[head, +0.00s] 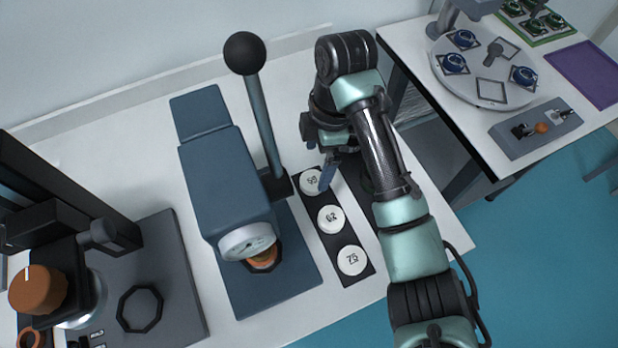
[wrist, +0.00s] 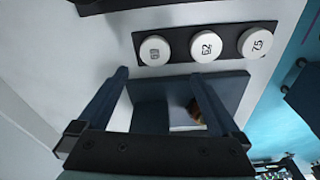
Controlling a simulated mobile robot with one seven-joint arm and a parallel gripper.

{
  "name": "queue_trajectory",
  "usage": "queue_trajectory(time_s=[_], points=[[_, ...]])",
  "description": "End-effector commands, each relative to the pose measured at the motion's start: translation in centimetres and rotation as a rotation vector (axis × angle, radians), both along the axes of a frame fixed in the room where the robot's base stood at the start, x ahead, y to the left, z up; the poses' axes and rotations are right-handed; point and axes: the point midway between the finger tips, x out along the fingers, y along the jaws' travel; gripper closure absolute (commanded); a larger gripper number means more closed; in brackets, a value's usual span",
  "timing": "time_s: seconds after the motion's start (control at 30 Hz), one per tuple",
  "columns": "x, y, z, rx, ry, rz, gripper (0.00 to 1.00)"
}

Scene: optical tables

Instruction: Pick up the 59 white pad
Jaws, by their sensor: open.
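The 59 white pad (head: 311,182) is a round white disc at the far end of a black strip (head: 342,239). Its number is hard to read; in the wrist view the pad (wrist: 154,51) is just beyond the fingertips, roughly centred between them. My gripper (head: 328,172) is over the far end of the strip, and one dark finger covers part of the pad's right side in the head view. In the wrist view my gripper (wrist: 158,76) is open, with nothing between its fingers. The 62 pad (head: 331,218) and the 75 pad (head: 351,260) lie in line on the same strip.
A blue-grey lever press (head: 222,180) with a black ball knob (head: 245,53) stands close left of the strip. Further left is a dark device with an orange knob (head: 38,289). A second table with a round plate (head: 484,75) is at the right.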

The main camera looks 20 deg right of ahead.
Motion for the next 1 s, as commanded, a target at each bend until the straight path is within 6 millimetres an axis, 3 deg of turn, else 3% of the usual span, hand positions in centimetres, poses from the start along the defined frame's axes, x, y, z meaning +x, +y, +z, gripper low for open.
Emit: queue_trajectory(time_s=[0.1, 0.37, 0.63, 0.97, 1.0], points=[[0.0, 0.2, -1.8, 0.0, 0.002, 0.0, 0.0], [0.2, 0.3, -3.7, -0.001, 0.001, -0.001, 0.0], [0.8, 0.3, -7.5, -0.001, 0.001, 0.0, 0.0], [0.9, 0.3, -8.3, -0.001, -0.002, 0.001, 0.0], [0.9, 0.3, -8.3, -0.001, -0.002, 0.001, 0.07]])
